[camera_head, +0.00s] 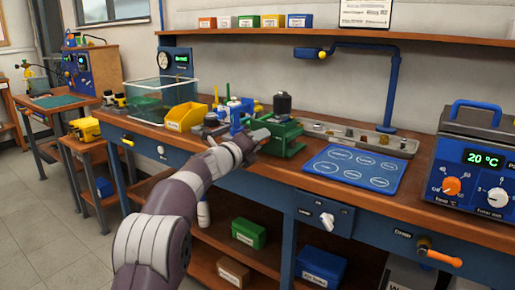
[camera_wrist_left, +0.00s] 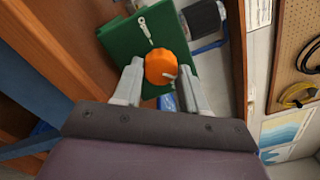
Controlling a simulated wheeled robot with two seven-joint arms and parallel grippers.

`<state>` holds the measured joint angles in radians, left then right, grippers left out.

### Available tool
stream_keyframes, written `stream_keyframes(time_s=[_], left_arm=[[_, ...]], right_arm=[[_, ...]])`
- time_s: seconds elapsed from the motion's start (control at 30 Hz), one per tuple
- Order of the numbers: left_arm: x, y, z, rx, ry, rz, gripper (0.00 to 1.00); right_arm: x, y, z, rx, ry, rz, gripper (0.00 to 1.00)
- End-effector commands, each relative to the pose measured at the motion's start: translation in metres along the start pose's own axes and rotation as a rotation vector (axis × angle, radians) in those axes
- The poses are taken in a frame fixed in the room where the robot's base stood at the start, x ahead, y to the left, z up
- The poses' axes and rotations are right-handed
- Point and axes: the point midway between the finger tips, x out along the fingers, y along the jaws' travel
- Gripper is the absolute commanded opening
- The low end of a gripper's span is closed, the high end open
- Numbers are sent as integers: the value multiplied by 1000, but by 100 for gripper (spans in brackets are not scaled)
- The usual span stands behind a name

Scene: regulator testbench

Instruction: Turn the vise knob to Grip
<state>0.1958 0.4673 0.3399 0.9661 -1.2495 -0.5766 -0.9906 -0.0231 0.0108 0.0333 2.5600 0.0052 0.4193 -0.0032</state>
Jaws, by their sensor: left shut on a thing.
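The green vise (camera_head: 289,139) stands on the bench near the middle of the head view, with a dark cylinder (camera_head: 282,104) above it. In the left wrist view, the vise is a green block (camera_wrist_left: 122,42) with an orange knob (camera_wrist_left: 166,62) on its face. A white pointer mark shows on the green face above the knob. My left gripper (camera_head: 259,138) is at the vise's near left side. In the left wrist view, its fingers (camera_wrist_left: 160,72) are on either side of the orange knob, shut on it. Any label for Grip is not readable. My right gripper is out of view.
A blue mat (camera_head: 355,187) with outlined spots lies right of the vise. A blue temperature unit (camera_head: 470,165) stands at the right. A yellow bin (camera_head: 186,117) and a clear tank (camera_head: 150,97) stand left. Drawers and a lower shelf lie below the bench edge.

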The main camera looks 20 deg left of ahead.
Motion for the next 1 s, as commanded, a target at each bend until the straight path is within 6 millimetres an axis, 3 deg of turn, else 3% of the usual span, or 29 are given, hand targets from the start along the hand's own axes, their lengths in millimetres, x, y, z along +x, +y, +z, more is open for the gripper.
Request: stream_keyframes(time_s=[0.6, 1.0], left_arm=[[0, 4, -1, 546, 0, 1, 11], [0, 3, 0, 741, 0, 0, 11]], right_arm=[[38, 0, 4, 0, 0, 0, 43], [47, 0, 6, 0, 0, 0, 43]])
